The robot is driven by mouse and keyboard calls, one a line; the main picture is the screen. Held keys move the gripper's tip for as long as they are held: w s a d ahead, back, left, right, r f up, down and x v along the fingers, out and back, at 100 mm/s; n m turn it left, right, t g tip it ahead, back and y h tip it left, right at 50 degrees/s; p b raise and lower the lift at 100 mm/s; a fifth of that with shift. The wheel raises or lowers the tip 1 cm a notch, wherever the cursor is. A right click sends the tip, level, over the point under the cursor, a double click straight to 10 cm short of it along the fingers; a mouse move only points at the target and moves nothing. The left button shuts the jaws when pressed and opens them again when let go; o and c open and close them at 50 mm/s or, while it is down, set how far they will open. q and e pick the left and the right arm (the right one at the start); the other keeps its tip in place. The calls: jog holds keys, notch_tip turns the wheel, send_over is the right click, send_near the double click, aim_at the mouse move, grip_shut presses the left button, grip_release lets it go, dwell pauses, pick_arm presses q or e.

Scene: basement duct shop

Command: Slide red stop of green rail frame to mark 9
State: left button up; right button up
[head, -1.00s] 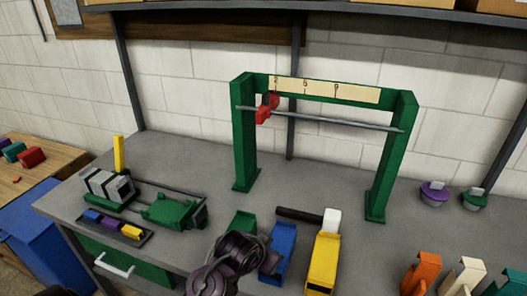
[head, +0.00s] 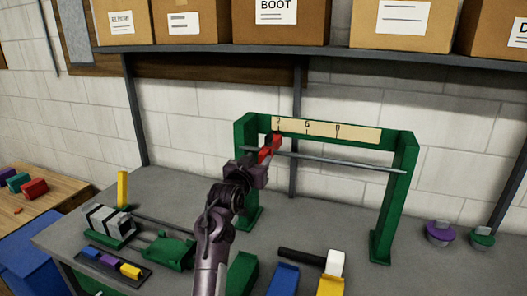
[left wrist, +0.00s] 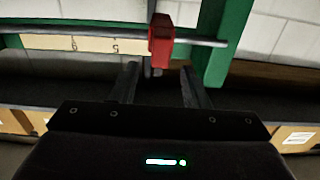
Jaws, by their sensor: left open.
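The green rail frame (head: 395,200) stands upright on the bench with a grey rail (head: 340,162) between its posts. A pale strip with marks (head: 350,132) is on its top bar; the digits are small and hard to read. The red stop (head: 272,146) sits on the rail near the left post, near the strip's left end. My left gripper (head: 258,165) is at the stop, partly covering it. In the left wrist view the open fingers (left wrist: 161,82) point at the red stop (left wrist: 160,42), which is just beyond and between their tips. Contact cannot be told. My right gripper is not in view.
A shelf with cardboard boxes (head: 285,22) hangs above the frame. Purple and green knobs (head: 440,232) are at right. The rail right of the stop looks clear.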

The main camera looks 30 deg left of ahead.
aim_at(261, 156)
pick_arm(q)
jog(key=p+x, duration=0.1)
jog(key=x, duration=0.4)
jog(key=shift+w+p, duration=0.3)
jog(key=shift+p, duration=0.1)
grip_shut()
jog(key=shift+w+f, duration=0.1)
